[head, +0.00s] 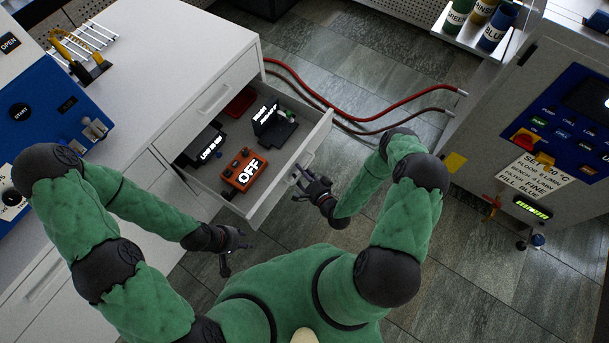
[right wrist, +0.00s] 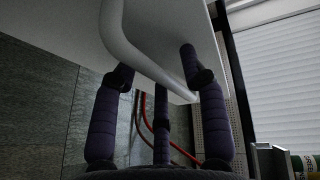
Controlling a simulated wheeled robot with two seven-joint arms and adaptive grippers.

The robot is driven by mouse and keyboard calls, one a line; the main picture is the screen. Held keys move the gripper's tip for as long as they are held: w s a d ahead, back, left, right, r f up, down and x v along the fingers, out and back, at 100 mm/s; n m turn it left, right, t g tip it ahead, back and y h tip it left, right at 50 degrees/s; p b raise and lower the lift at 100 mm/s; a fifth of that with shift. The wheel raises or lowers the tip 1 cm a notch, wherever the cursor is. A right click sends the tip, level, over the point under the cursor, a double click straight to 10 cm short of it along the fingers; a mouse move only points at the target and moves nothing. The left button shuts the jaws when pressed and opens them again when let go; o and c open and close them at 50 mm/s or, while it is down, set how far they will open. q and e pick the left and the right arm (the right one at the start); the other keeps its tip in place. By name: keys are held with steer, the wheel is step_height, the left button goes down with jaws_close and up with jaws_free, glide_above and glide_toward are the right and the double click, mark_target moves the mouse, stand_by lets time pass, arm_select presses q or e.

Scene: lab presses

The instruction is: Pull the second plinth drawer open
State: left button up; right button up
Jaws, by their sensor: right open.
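A white drawer (head: 276,199) in the white cabinet stands pulled out, below a closed drawer (head: 226,92). Inside it are an orange box marked OFF (head: 243,171) and several dark items. My right gripper (head: 308,184) is open at the front of the pulled-out drawer. In the right wrist view, its dark fingers (right wrist: 160,110) spread below and beside the drawer's pale bar handle (right wrist: 150,62); I cannot tell whether they touch it. My left gripper (head: 234,252) is empty, its fingers apart, off to the left of the drawer's near corner.
Red hoses (head: 365,109) lie on the tiled floor behind the drawer. A grey machine with a blue panel (head: 570,115) stands at the right. Labelled bottles (head: 483,14) stand on a shelf at the top right.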

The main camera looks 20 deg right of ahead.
steer(key=v, duration=1.2)
steer(key=shift+f, duration=0.1)
stand_by(0.4)
steer(key=w+a+f+n+g+y, duration=0.1)
steer(key=w+a+f+n+g, duration=0.1)
steer(key=a+n+g, duration=0.45)
steer(key=s+a+r+n+g, duration=0.4)
steer(key=s+r+n+g, duration=0.1)
steer(key=s+g, duration=0.3)
steer(key=shift+s+r+h+p, duration=0.3)
steer(key=shift+s+r+p, duration=0.05)
steer(key=shift+s, duration=0.05)
